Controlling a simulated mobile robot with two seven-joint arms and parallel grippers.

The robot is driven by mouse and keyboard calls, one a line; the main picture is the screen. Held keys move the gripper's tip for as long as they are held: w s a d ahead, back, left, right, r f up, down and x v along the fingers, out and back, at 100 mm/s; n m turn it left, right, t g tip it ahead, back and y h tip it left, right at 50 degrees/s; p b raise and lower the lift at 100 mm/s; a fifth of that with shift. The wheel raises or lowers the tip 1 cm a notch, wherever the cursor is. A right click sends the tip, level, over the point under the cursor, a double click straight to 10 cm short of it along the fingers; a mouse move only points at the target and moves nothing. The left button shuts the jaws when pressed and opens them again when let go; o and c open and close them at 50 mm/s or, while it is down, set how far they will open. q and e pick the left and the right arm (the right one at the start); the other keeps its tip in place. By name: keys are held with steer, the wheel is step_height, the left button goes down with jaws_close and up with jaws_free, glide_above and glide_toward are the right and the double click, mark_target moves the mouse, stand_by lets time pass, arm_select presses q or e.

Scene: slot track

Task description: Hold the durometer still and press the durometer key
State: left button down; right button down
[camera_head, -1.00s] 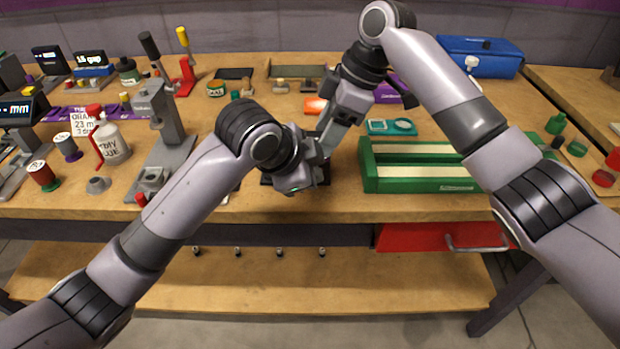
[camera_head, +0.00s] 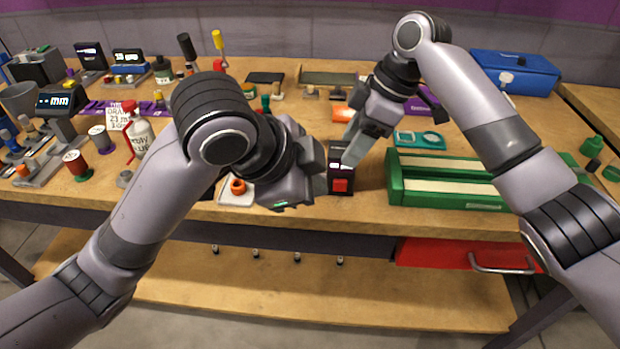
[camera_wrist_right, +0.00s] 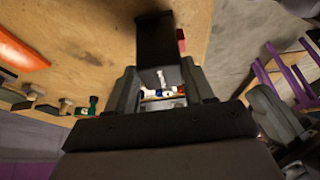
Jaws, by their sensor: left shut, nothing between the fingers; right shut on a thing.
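The durometer (camera_head: 341,168) is a small dark box with a red key (camera_head: 340,185) on its front side, near the front edge of the bench. My right gripper (camera_head: 352,152) comes down from above and is shut on the durometer's upper part. In the right wrist view the dark body of the durometer (camera_wrist_right: 154,40) sits between the fingers, with a bit of red at its side. My left gripper (camera_head: 320,184) is shut and empty, just left of the red key. Whether its fingertips touch the durometer I cannot tell.
A green tray (camera_head: 450,199) stands close on the right, with a teal device (camera_head: 420,140) behind it. A white bottle (camera_head: 141,135) and spools stand at the left. The bench's front edge is close.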

steer(key=shift+d, duration=0.1)
steer(key=shift+c, duration=1.7)
jaws_free()
